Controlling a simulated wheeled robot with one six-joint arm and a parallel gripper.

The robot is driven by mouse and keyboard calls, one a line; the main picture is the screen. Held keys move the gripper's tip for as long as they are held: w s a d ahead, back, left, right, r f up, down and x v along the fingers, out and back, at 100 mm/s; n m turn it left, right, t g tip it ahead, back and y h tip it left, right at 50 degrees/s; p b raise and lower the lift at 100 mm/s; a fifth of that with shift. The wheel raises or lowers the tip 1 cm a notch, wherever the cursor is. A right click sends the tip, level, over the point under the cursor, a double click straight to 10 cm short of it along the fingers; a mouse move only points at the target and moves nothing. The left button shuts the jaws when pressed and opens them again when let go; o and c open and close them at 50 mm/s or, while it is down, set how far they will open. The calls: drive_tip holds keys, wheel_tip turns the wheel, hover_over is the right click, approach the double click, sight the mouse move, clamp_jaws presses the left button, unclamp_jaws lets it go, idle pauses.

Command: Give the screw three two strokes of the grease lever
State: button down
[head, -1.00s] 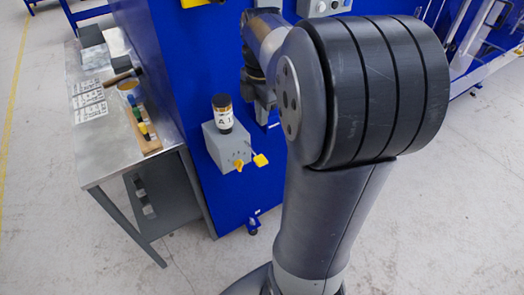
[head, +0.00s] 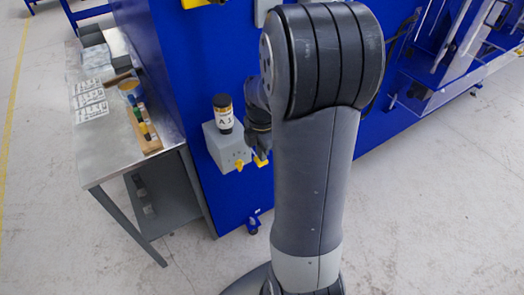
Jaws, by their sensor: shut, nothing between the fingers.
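A grey grease box (head: 224,150) is fixed to the blue machine wall. A dark-capped jar with a white label (head: 223,118) stands on it. A yellow lever (head: 261,161) sticks out at the box's right side, and a smaller yellow part (head: 239,165) is on its front. My gripper (head: 262,151) is shut and empty, just above the yellow lever at the right of the box. My arm partly hides it, and I cannot tell whether it touches the lever. No screw can be made out.
A metal side table (head: 105,160) stands at the left with labelled cards (head: 90,105) and a wooden rack (head: 148,138) on it. The blue machine panel (head: 170,60) rises behind the box. Open concrete floor (head: 440,200) lies at the right.

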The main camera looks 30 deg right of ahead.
sight(264, 164)
drive_tip(key=shift+f, duration=0.1)
drive_tip(key=b, duration=0.1)
drive_tip(key=f+t+b, duration=0.1)
drive_tip(key=b, duration=0.1)
drive_tip(key=shift+s+f, duration=0.25)
drive_tip(key=shift+f, duration=0.05)
wheel_tip(264, 164, down, 2)
drive_tip(key=t+b, duration=0.1)
drive_tip(key=b, duration=0.3)
drive_tip(key=t+b, duration=0.2)
drive_tip(key=b, duration=0.2)
drive_tip(key=shift+s+f, duration=0.15)
drive_tip(key=shift+f, duration=0.1)
drive_tip(key=shift+r+p, duration=0.35)
drive_tip(key=shift+p, duration=0.05)
drive_tip(key=shift+r, duration=0.1)
drive_tip(key=shift+r+p, duration=0.5)
drive_tip(key=shift+r, duration=0.25)
